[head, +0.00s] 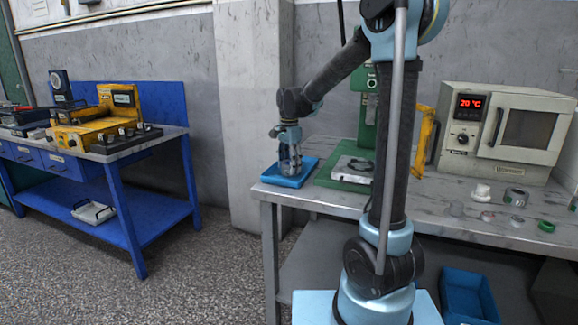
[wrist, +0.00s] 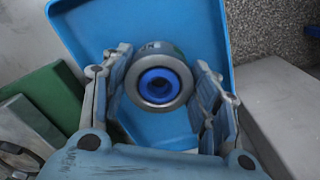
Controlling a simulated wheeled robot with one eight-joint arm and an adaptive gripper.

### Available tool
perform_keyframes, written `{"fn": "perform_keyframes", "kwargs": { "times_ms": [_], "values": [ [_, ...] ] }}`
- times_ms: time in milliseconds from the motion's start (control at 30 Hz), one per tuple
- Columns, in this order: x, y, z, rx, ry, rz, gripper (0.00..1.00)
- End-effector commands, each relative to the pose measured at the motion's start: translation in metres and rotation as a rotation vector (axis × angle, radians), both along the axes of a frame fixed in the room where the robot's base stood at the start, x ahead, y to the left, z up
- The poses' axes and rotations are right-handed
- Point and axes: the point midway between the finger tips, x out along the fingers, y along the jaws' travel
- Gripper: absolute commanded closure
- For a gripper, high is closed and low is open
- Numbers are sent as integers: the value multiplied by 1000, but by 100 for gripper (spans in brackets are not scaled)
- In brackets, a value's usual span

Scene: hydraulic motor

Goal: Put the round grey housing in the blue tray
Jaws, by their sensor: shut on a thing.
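The round grey housing (wrist: 160,86) shows in the wrist view as a metal ring with a blue centre. It lies between the two fingers of my gripper (wrist: 167,92), which is shut on it. The blue tray (wrist: 90,30) fills the background of the wrist view, with the housing over its floor. I cannot tell whether the housing touches the tray. In the head view, my gripper (head: 291,165) points down over the blue tray (head: 301,181) at the left end of the grey bench. The housing is hard to make out there.
A green press (head: 369,100) stands right of the tray on the grey bench (head: 262,186). A beige oven (head: 505,130) stands farther right. Several small parts, including a white piece (head: 481,192) and a grey ring (head: 516,197), lie before it. A blue workbench (head: 140,225) is at left.

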Motion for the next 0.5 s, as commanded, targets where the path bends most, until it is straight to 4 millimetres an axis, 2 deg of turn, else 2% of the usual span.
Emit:
{"fn": "perform_keyframes", "kwargs": {
  "times_ms": [167, 200, 300, 500],
  "values": [
    [0, 0, -1, 0, 0, 0, 81],
    [0, 0, -2, 0, 0, 0, 43],
    [0, 0, -2, 0, 0, 0, 25],
    [0, 0, -2, 0, 0, 0, 25]
  ]
}}
